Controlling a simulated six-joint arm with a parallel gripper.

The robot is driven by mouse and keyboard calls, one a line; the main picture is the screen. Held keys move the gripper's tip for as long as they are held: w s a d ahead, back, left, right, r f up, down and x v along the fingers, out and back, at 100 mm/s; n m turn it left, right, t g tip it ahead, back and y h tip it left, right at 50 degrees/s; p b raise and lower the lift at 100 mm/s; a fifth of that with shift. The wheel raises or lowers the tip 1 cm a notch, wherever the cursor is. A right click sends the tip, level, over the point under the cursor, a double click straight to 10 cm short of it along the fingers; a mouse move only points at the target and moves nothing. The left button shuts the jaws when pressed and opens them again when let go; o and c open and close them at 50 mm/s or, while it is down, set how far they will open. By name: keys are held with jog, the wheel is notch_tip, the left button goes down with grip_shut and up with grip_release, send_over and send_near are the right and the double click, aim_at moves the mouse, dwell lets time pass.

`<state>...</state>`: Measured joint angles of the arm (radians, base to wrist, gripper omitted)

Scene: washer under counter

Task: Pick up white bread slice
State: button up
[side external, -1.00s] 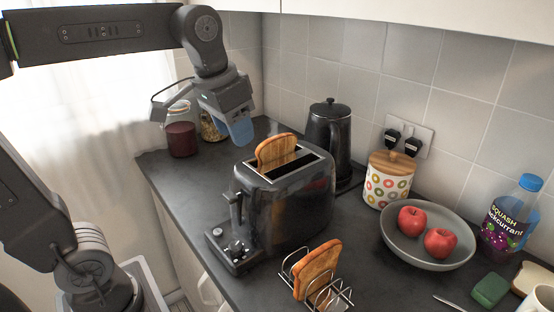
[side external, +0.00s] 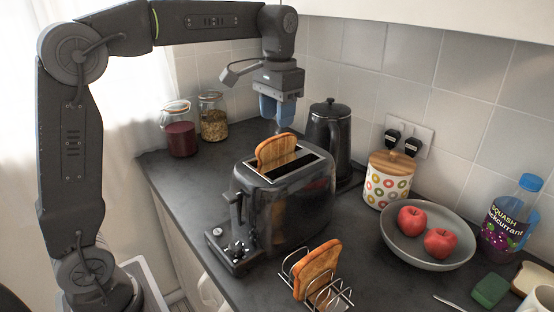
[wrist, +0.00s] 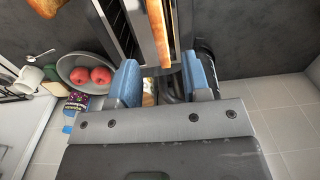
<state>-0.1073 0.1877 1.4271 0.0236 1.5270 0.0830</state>
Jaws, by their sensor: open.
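The white bread slice (side external: 533,278) lies at the right edge of the side external view, on the counter beside a green sponge, partly cut off by the frame. A pale piece that looks like it (wrist: 55,89) shows at the left of the wrist view. My gripper (side external: 277,112) is open and empty, pointing down behind the toaster and left of the kettle, far from the white slice. Its two blue fingers (wrist: 160,82) stand apart in the wrist view. A browned slice (side external: 277,150) sticks up from the toaster (side external: 290,200), just below and in front of the gripper.
Another browned slice (side external: 317,268) stands in a wire rack (side external: 340,297). The black kettle (side external: 329,140), patterned canister (side external: 388,183), apple bowl (side external: 405,247), squash bottle (side external: 508,215), green sponge (side external: 490,289) and white mug (side external: 540,299) line the counter. Two jars stand at the back left.

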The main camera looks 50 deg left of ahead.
aim_at(276, 137)
jog(key=shift+s+a+f, duration=0.1)
jog(key=shift+f, duration=1.85)
jog(key=shift+s+a+f, duration=0.1)
jog(key=shift+f, duration=1.8)
jog(key=shift+w, duration=0.1)
grip_shut()
